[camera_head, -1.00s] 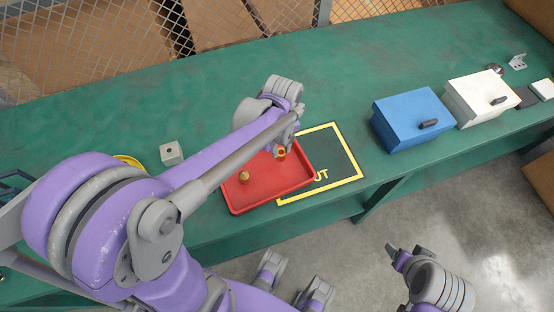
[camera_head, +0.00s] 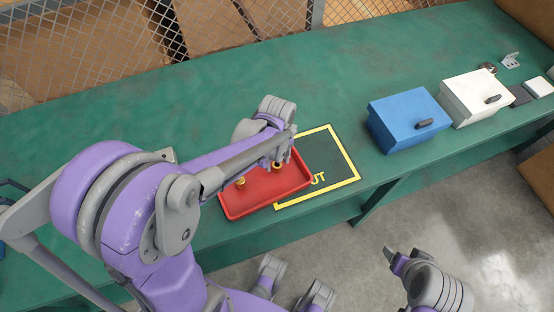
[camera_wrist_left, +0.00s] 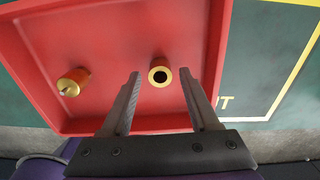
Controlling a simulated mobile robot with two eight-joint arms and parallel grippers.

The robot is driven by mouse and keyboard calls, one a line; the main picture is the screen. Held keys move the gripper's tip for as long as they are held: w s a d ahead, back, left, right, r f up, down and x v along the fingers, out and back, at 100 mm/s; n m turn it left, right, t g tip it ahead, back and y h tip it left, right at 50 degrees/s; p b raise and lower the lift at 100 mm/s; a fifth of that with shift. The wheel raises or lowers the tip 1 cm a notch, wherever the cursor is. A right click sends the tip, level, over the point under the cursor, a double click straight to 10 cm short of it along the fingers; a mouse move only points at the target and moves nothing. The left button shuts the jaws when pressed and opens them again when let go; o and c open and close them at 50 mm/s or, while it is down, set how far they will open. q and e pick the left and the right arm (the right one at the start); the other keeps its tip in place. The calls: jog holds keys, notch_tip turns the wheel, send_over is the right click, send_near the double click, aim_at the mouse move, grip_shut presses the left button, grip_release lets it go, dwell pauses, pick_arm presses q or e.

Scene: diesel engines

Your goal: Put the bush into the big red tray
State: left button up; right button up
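The bush (camera_head: 277,165) is a short brass-coloured hollow cylinder. It is inside the big red tray (camera_head: 240,211), near the tray's far right part. In the left wrist view the bush (camera_wrist_left: 160,75) shows its dark bore, and the tray floor (camera_wrist_left: 115,40) surrounds it. My left gripper (camera_wrist_left: 160,71) is open, with a fingertip on each side of the bush and visible gaps to it. In the head view the left gripper (camera_head: 283,155) is over the tray and partly hides it. My right gripper (camera_head: 391,256) is away from the bench; its fingers are unclear.
Another brass fitting (camera_head: 240,182) with a narrow tip is in the tray's left part, also in the left wrist view (camera_wrist_left: 73,82). A yellow-framed mat (camera_head: 335,168) lies beside the tray. Blue (camera_head: 405,118) and white (camera_head: 472,98) boxes stand right. The green bench (camera_head: 200,95) behind is clear.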

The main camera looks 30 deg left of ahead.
aim_at(277, 164)
pick_arm(q)
jog(key=shift+r, duration=0.15)
jog(key=shift+r, duration=0.35)
notch_tip(277, 164, up, 11)
jog(key=p, duration=0.2)
jog(key=s+d+f+n+t, duration=0.1)
jog(key=s+n, duration=0.4)
jog(key=n, duration=0.7)
jog(key=s+d+f+n+t, duration=0.2)
jog(key=s+n+t, duration=0.2)
jog(key=n, duration=0.9)
jog(key=shift+s+d, duration=0.2)
jog(key=shift+s, duration=0.95)
